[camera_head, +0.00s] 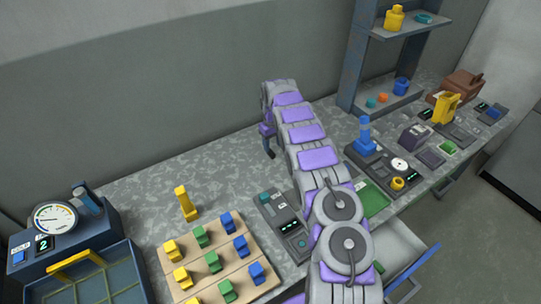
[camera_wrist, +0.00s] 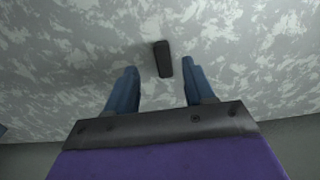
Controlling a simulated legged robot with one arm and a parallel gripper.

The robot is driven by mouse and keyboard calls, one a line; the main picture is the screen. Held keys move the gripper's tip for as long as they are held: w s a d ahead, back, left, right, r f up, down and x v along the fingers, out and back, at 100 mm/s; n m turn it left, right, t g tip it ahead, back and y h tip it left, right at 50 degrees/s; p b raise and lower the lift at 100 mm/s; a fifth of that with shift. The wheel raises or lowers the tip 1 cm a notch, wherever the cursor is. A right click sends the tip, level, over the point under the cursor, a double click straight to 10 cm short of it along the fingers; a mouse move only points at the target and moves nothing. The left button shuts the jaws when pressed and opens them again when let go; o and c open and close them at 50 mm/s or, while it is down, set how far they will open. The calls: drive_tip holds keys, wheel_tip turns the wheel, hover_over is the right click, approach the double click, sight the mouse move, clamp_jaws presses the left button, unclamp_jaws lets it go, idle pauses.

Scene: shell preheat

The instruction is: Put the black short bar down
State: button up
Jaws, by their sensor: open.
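The black short bar (camera_wrist: 163,59) lies on the grey mottled bench top (camera_wrist: 60,50) in the wrist view, just beyond and between my fingertips. My gripper (camera_wrist: 158,74) is open, with its two blue fingers apart on either side of the bar's near end. I see no finger touching the bar. In the head view my arm reaches toward the back of the bench, and my gripper (camera_head: 268,140) hangs at its far end, partly hidden by the arm.
A yellow figure (camera_head: 185,204) stands left of my arm, behind a wooden board (camera_head: 164,262) with several coloured blocks. A gauge unit (camera_head: 85,228) is at the far left. A blue shelf (camera_head: 357,60) and several devices stand to the right. The bench's back left is clear.

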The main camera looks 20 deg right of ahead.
sight(273, 154)
drive_tip(key=f, duration=0.2)
drive_tip(key=f+b, duration=0.1)
drive_tip(key=f, duration=0.1)
drive_tip(key=shift+s+a+f, duration=0.15)
drive_tip(key=shift+s, duration=0.05)
clamp_jaws()
